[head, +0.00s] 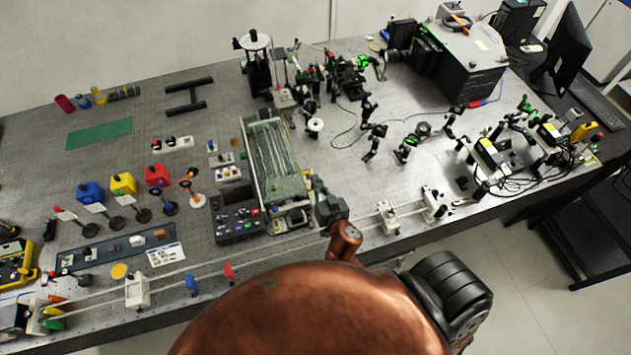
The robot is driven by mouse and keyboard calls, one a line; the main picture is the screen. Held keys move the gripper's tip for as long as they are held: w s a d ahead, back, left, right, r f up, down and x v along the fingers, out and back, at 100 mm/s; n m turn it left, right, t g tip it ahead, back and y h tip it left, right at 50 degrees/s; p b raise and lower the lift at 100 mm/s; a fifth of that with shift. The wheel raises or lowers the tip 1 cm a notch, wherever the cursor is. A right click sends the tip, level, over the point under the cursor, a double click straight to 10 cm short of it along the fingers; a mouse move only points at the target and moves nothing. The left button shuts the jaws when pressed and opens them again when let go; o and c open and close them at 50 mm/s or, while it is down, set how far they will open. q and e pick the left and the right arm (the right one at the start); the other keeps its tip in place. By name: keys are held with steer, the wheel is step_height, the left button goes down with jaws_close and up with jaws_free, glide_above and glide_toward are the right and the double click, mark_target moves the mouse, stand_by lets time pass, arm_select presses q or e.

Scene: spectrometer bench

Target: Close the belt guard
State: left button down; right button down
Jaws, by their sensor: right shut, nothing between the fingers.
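The belt unit (248,160) stands at the middle of the bench, a long narrow frame with a pale greenish, see-through-looking panel (272,155) along its top. I take this panel to be the belt guard; its exact angle is hard to tell from above. My right gripper (317,187) is small and dark, at the near right corner of the belt unit. It is shut and empty. I cannot tell whether it touches the frame or panel. My copper-coloured arm hides the bench front below it. My left gripper is not in view.
A dark control box (238,215) with buttons adjoins the belt unit on the left. Optics posts (375,140) and cables stand to the right. A rail (380,218) with carriers runs along the front edge. Coloured blocks (123,184) stand at left. A green mat (100,134) lies behind them.

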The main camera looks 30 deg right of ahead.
steer(key=shift+d+f+m+b, duration=0.1)
steer(key=shift+f+m+b, duration=0.25)
steer(key=shift+f, duration=0.35)
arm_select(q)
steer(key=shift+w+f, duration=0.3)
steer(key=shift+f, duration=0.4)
arm_select(e)
steer(key=shift+s, duration=0.1)
